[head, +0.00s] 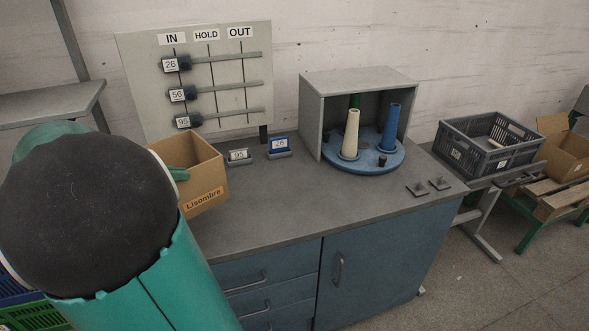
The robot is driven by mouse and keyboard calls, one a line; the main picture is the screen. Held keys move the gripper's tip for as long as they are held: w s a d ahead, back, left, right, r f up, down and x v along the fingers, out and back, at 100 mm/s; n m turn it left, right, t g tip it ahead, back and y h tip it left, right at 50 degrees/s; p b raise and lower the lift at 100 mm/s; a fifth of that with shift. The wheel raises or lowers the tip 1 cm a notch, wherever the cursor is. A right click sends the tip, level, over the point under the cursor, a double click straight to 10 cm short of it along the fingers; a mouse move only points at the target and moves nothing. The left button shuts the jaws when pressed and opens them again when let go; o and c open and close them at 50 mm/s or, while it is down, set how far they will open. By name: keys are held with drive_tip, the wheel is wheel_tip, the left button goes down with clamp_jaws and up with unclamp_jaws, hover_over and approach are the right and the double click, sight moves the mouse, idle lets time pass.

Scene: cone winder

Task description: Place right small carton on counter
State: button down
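An open brown carton (203,190) marked "Lisombre" is at the left end of the grey counter (290,205). It looks upright. My arm covers its left part, and I cannot tell whether its base touches the counter. A small green part, likely of my gripper (179,174), shows at the carton's near left rim. The rest of the gripper is hidden behind my arm, so its grip is not visible. Another open carton (568,158) is at the far right on a wooden pallet.
A peg board (225,100) stands behind the counter. A grey box (311,118) shelters a blue turntable (370,166) with cones. A grey crate (455,159) is at right. The counter's middle front is clear.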

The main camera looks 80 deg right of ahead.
sight(213, 169)
drive_tip(key=x, duration=0.7)
drive_tip(key=w+d+x, duration=0.1)
drive_tip(key=x, duration=0.2)
drive_tip(key=shift+s+d+r, duration=0.15)
drive_tip(key=shift+d+r, duration=0.1)
drive_tip(key=shift+r, duration=0.05)
drive_tip(key=s+d+f, duration=0.2)
drive_tip(key=d+f, duration=0.2)
drive_tip(key=f, duration=0.4)
drive_tip(key=shift+f, duration=0.25)
drive_tip(key=c, duration=1.6)
unclamp_jaws()
